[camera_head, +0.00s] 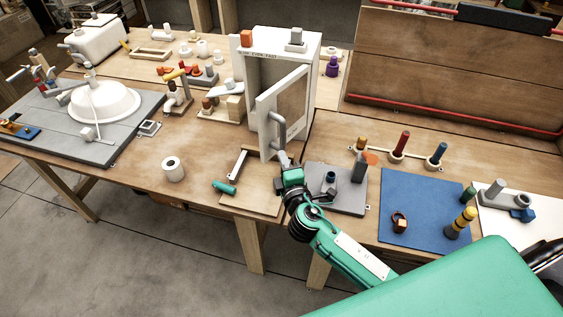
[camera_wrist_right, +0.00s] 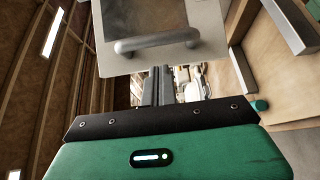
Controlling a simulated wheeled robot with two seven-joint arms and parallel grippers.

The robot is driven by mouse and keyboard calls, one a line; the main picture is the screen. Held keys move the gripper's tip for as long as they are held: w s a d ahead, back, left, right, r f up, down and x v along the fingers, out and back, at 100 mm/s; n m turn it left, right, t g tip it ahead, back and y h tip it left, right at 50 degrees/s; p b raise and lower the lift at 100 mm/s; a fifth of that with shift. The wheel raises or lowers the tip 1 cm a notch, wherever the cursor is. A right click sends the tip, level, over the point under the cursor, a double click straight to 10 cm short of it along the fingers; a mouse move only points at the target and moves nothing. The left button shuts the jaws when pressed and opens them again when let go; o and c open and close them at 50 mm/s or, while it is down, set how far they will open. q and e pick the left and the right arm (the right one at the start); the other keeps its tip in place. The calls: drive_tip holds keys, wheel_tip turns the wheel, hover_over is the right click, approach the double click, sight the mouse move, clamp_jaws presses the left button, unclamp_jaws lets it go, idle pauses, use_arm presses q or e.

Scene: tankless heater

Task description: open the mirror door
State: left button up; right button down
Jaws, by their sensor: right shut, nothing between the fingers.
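The white mirror cabinet (camera_head: 306,50) stands upright at the back of the wooden bench. Its mirror door (camera_head: 264,104) stands partly open, swung out from the right side, and the interior shows to its left. A grey bar handle (camera_head: 277,131) is on the door; it also shows in the right wrist view (camera_wrist_right: 157,42), with the door's panel above it. My right gripper (camera_head: 283,160) is just below the handle, its fingers (camera_wrist_right: 157,86) shut and empty. They appear close to the handle; contact cannot be told. My left gripper is not in view.
A wooden board (camera_head: 244,196) with a grey bar and a green cylinder lies in front of the cabinet. A grey plate (camera_head: 340,202) with fittings is to the right, then a blue mat (camera_head: 405,185). A white roll (camera_head: 173,169) stands to the left.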

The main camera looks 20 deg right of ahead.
sight(272, 129)
drive_tip(key=shift+w+d+r+p, duration=0.1)
drive_tip(key=shift+w+p, duration=0.9)
drive_tip(key=shift+w, duration=2.45)
use_arm(q)
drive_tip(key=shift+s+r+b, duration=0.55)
drive_tip(key=shift+b, duration=0.05)
use_arm(e)
drive_tip(key=s+d+n+y, duration=0.1)
drive_tip(key=s+d, duration=0.3)
drive_tip(key=d, duration=0.1)
drive_tip(key=shift+d+y, duration=0.15)
drive_tip(key=shift+y, duration=0.25)
